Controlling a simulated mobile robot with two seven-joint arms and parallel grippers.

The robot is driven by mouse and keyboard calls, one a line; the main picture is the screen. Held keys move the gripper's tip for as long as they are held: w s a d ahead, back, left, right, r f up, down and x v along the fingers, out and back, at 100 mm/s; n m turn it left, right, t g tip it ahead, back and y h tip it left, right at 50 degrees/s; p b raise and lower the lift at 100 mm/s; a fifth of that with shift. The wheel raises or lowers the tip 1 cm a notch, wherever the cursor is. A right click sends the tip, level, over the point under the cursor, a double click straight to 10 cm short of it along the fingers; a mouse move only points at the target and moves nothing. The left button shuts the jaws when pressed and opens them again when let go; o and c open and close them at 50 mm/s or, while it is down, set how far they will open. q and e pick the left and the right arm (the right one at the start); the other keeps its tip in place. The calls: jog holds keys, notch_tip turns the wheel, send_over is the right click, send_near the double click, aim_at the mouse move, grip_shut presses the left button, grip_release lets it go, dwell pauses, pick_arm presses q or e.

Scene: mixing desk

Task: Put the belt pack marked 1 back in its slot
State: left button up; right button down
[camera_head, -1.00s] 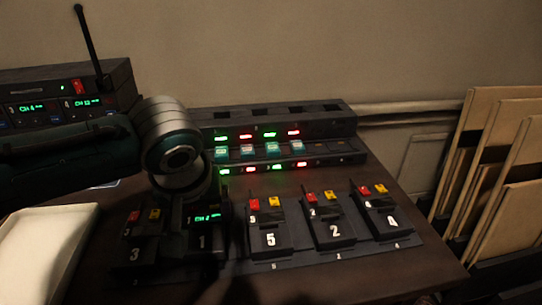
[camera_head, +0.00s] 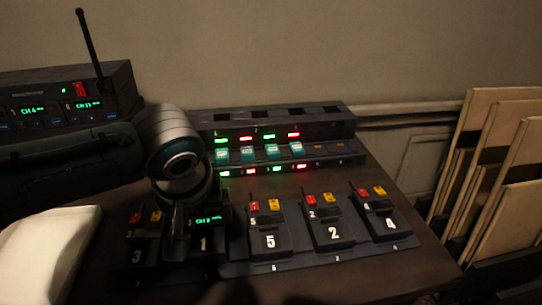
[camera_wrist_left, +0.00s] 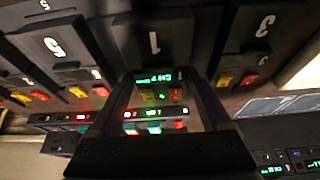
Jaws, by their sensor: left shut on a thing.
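The belt pack marked 1 (camera_head: 204,245) is dark with a lit green display and stands in line with the row of packs, between packs 3 and 5. My left gripper (camera_head: 192,222) is shut on it from above. In the left wrist view the pack (camera_wrist_left: 154,45) sits between the two fingers (camera_wrist_left: 163,95), its display and yellow and red buttons facing the camera. The dark slotted rack (camera_head: 300,262) lies under the row. I cannot tell whether the pack rests fully in its slot. My right gripper is not in view.
Pack 3 (camera_head: 137,254) is close on the left and pack 5 (camera_head: 270,241) on the right; packs 2 (camera_head: 333,232) and 4 (camera_head: 389,224) stand further right. Behind is a charger unit (camera_head: 330,150) with lit indicators. A radio receiver (camera_head: 60,100) and white tray (camera_head: 45,255) are left.

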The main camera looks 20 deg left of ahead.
pick_arm(q)
jog(key=shift+f+b, duration=0.3)
jog(key=shift+f, duration=0.3)
dwell(0.6)
dwell(0.4)
jog(key=o, duration=1.3)
notch_tip(320, 180, up, 7)
jog(key=p, duration=0.8)
